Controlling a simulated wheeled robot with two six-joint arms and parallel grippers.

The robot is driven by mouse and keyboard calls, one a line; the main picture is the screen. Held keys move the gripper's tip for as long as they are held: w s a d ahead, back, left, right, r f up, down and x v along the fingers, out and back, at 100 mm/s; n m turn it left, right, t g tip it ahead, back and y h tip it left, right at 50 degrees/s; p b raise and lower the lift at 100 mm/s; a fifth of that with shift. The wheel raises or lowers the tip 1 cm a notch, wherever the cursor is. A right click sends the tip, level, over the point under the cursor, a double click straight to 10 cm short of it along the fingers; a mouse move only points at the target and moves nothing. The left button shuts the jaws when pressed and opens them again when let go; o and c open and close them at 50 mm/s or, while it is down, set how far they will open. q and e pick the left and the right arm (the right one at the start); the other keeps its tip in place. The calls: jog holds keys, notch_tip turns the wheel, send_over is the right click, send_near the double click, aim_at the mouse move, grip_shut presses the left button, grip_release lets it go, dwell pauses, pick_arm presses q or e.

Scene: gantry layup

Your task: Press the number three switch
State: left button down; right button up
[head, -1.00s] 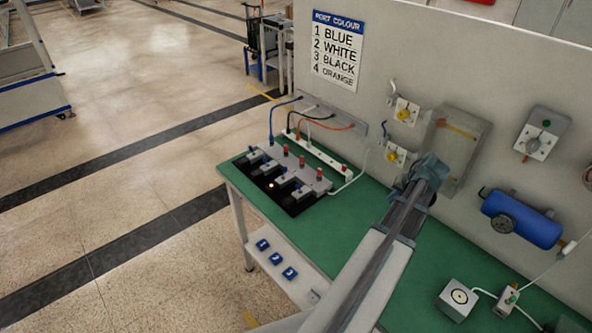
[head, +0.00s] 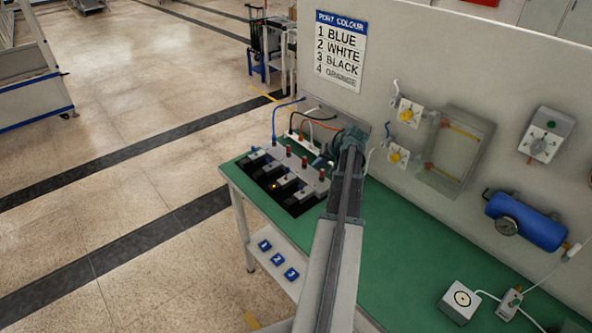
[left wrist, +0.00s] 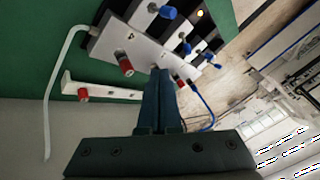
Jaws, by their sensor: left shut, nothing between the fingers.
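A grey switch block (head: 312,181) with several red posts and blue-tipped levers sits on black modules at the bench's left end. It also shows in the left wrist view (left wrist: 130,45), with a red post (left wrist: 122,62) and blue tips (left wrist: 168,12). I see no legible numbers on it, so I cannot tell which switch is number three. My left gripper (head: 323,162) is shut and empty, over the block's back right part. In the left wrist view its fingertips (left wrist: 160,74) overlap the block's edge; contact cannot be told. My right gripper is not in view.
A sign (head: 339,50) lists port colours: 1 blue, 2 white, 3 black, 4 orange. A white strip (left wrist: 105,90) and cables lie behind the block. An upright panel (head: 450,90) carries fittings and a blue tank (head: 525,220). Numbered blue tags (head: 278,261) sit on the lower shelf.

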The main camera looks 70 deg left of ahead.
aim_at(287, 172)
pick_arm(q)
jog(key=b+x, duration=0.8)
jog(key=x, duration=0.2)
jog(key=shift+w+d+f, duration=0.1)
jog(key=shift+w+d, duration=0.05)
jog(key=shift+s+a+r, duration=0.15)
jog(key=shift+s+a, duration=0.3)
jog(key=shift+s, duration=0.15)
jog(key=shift+s+a+r, duration=0.2)
jog(key=shift+s+a, duration=0.2)
jog(key=shift+s, duration=0.25)
jog(key=shift+s+a+p, duration=0.3)
jog(key=shift+s, duration=0.25)
